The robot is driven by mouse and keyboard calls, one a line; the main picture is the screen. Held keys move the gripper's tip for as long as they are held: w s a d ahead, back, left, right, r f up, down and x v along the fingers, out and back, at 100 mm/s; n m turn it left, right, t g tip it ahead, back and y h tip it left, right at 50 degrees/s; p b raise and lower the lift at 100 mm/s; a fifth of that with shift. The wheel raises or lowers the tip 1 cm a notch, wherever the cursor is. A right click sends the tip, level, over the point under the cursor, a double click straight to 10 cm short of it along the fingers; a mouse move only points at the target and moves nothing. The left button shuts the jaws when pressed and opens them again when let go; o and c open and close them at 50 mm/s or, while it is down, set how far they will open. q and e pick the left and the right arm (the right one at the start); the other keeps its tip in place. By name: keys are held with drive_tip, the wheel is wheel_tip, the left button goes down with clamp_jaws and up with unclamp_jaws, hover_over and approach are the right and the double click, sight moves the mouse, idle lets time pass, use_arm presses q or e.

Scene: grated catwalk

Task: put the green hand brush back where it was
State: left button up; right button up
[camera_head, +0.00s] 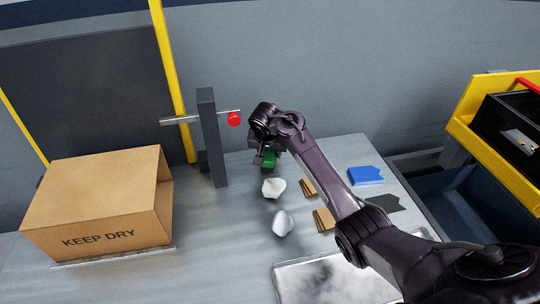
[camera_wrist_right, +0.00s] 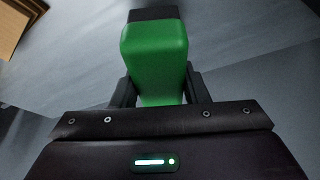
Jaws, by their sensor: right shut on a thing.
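The green hand brush (camera_wrist_right: 153,55) is between the two fingers of my right gripper (camera_wrist_right: 158,88) in the right wrist view. Its green body fills the gap and a dark end shows at the top. In the head view my right gripper (camera_head: 266,158) is over the back of the grey table, shut on the brush; a small green part (camera_head: 269,160) shows below the wrist. The rest of the brush is hidden by my arm there. I cannot tell if the brush touches the table. My left gripper is not in view.
A grey post (camera_head: 210,140) with a red-ended bar stands left of the gripper. A KEEP DRY cardboard box (camera_head: 95,205) is further left. Two white objects (camera_head: 274,187), brown pieces (camera_head: 323,219), a blue piece (camera_head: 366,175) and a tray (camera_head: 335,283) lie nearer.

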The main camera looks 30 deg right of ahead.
drive_tip(key=shift+f, duration=0.95)
drive_tip(key=shift+f, duration=0.1)
drive_tip(key=o, duration=0.9)
drive_tip(key=shift+o, duration=0.2)
drive_tip(key=shift+v, duration=3.9)
drive_tip(key=shift+d, duration=0.1)
